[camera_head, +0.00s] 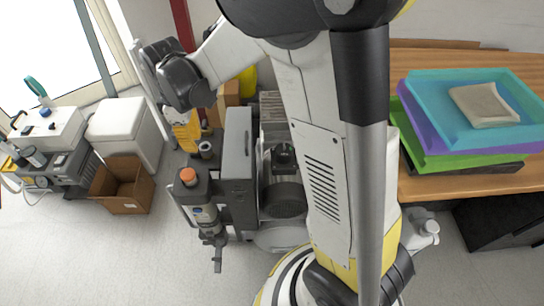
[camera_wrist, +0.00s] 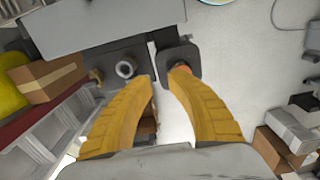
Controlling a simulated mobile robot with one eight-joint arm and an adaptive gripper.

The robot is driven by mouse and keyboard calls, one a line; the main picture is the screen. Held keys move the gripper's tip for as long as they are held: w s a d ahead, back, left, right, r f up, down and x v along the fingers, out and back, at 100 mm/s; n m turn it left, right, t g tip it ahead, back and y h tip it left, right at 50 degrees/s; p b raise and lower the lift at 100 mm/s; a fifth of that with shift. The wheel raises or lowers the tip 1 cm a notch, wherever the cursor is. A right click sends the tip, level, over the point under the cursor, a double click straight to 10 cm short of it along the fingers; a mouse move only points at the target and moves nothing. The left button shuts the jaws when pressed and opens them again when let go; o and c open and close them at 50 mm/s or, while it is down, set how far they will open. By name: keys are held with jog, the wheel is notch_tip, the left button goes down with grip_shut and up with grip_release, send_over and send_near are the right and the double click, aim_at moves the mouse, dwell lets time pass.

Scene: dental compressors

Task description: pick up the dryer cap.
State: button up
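The dryer cap (camera_head: 188,176) is orange and sits on top of the dark grey dryer unit (camera_head: 204,212) at the front left of the compressor. In the wrist view the cap (camera_wrist: 181,67) shows only as a sliver of orange behind the right fingertip, which hides the rest. My gripper (camera_wrist: 161,77) is open, with two curved yellow fingers and nothing between them. In the head view my gripper (camera_head: 187,132) is above and behind the cap, apart from it.
A tall grey box (camera_head: 237,155) stands close right of the dryer. A cardboard box (camera_head: 121,185) and a white bin (camera_head: 125,127) are at left. A wooden table (camera_head: 430,187) with stacked trays (camera_head: 470,157) is at right. Floor in front is clear.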

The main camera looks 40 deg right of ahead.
jog(key=d+m, duration=0.2)
jog(key=d, duration=0.2)
jog(key=w+d+f+m+p, duration=0.1)
jog(key=d+m, duration=0.1)
jog(key=d, duration=0.2)
jog(key=d+m, duration=0.3)
jog(key=d, duration=0.1)
jog(key=shift+w+d+f+p, duration=0.15)
jog(key=shift+f+p, duration=0.15)
jog(key=s+d+f+m+p, duration=0.25)
jog(key=d+m, duration=0.45)
jog(key=d, duration=0.5)
jog(key=m, duration=0.3)
send_near(284, 145)
jog(key=shift+w+d, duration=0.2)
jog(key=shift+d, duration=0.1)
jog(key=shift+m, duration=0.3)
notch_tip(284, 145, down, 6)
jog(key=b, duration=0.2)
jog(key=shift+r+b, duration=0.1)
jog(key=shift+b, duration=0.2)
notch_tip(284, 145, down, 5)
jog(key=b, duration=0.3)
jog(key=shift+a, duration=0.15)
grip_shut()
